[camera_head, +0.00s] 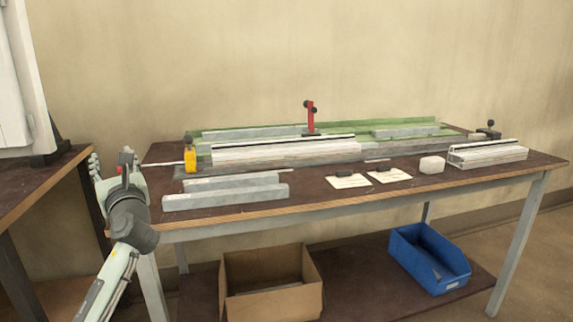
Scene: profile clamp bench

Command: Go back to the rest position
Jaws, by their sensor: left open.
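My left arm comes in from the lower left, in front of the bench's left end. My left gripper (126,160) is at the end of it, pointing up, small and seen at a poor angle. It is open, and I see nothing held in it. It is left of the workbench (330,200) and apart from the profiles on it. My right gripper is not in view.
The bench bears a green fixture (400,127) with a red clamp (309,117), a yellow clamp (190,160), grey profiles (225,196), cards (348,181) and a white block (432,164). A cardboard box (270,285) and blue bin (430,258) are below.

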